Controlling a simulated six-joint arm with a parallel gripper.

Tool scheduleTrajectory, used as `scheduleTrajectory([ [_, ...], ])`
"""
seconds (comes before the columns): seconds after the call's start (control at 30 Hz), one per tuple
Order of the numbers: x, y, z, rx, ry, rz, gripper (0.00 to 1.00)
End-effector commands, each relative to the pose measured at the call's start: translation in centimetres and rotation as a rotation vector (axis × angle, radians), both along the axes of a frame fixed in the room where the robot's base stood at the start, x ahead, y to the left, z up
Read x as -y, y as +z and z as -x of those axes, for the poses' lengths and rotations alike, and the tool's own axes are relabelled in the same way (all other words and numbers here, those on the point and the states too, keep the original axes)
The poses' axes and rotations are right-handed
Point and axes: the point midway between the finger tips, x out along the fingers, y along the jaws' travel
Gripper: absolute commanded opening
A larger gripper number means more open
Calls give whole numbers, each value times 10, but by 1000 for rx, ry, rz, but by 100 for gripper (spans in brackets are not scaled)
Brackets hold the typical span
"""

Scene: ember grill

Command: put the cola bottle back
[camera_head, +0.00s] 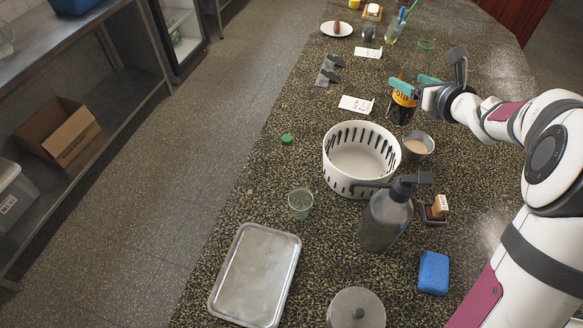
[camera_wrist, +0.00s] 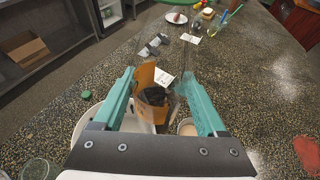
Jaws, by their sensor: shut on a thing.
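The cola bottle (camera_head: 402,102) is clear with an orange-yellow label and dark contents. It is behind the white basket in the head view, roughly upright. My gripper (camera_head: 415,83) is shut on it, with one teal finger on each side. In the wrist view the bottle (camera_wrist: 146,76) stands between the two fingers of my gripper (camera_wrist: 160,82). I cannot tell whether its base touches the counter.
The white slotted basket (camera_head: 340,178) and a metal cup (camera_head: 418,146) are close to the bottle. A paper card (camera_head: 356,104) lies left of it. A pump bottle (camera_head: 385,220), metal tray (camera_head: 232,300), blue sponge (camera_head: 433,272) and glass (camera_head: 300,203) stand nearer. The counter's left strip is mostly clear.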

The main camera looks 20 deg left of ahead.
Motion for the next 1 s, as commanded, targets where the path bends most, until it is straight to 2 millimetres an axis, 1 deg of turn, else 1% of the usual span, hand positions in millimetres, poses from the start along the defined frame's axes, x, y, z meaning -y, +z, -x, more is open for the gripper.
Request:
scheduleTrajectory([
  [0.13, -19, 5, -1, 2, 4, 1, 0],
  [0.27, -43, 10, -2, 3, 6, 1, 0],
  [0.47, -95, 16, 5, 1, 7, 0, 0],
  [0.57, -124, 17, 12, 0, 7, 0, 0],
  [0.7, -163, 15, 28, -2, 7, 0, 0],
  [0.8, -185, 13, 40, -3, 9, 0, 0],
  [1.0, -217, 6, 62, -3, 17, 2, 0],
])
